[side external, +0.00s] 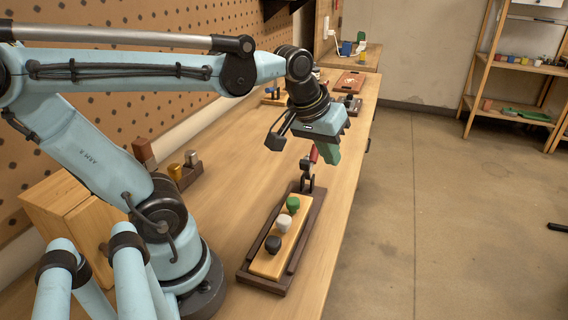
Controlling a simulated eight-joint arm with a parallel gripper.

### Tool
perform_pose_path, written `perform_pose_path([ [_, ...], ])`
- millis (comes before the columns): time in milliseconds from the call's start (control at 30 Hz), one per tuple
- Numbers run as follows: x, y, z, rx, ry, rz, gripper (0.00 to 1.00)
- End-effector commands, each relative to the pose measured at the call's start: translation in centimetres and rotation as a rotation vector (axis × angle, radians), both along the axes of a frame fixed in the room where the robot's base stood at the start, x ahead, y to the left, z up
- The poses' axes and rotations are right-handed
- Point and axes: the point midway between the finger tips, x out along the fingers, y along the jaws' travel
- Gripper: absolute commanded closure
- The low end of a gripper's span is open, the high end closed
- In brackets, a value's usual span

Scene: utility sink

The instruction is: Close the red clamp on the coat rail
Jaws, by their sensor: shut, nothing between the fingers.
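The red clamp (314,154) stands at the far end of a dark tray on the workbench. Its red handle points up from a dark metal body and is partly hidden by my gripper. The coat rail (265,265) is a light wooden board lying in the dark tray, with a green, a white and a black knob along it. My gripper (328,155) has green fingers, which are shut and empty. They are right beside the upper part of the red handle; I cannot tell if they touch it.
The wooden workbench (225,215) runs along a pegboard wall. A dark block with two knobs (187,169) and a wooden box (70,205) stand at the left. A reddish board (351,82) lies farther back. A shelf (515,70) stands apart at right. Open floor lies right of the bench.

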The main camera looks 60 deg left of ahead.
Motion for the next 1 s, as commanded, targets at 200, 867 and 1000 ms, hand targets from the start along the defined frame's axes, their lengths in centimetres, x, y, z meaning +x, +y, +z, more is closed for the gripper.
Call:
perform_pose_path([
  [200, 2.4, 3.3, 2.7, -0.150, 0.128, 0.382, 1.00],
  [867, 6.3, 14.4, 6.2, -0.406, 0.460, 1.578, 1.00],
  [1000, 6.4, 16.0, 6.2, -0.415, 0.501, 1.752, 1.00],
])
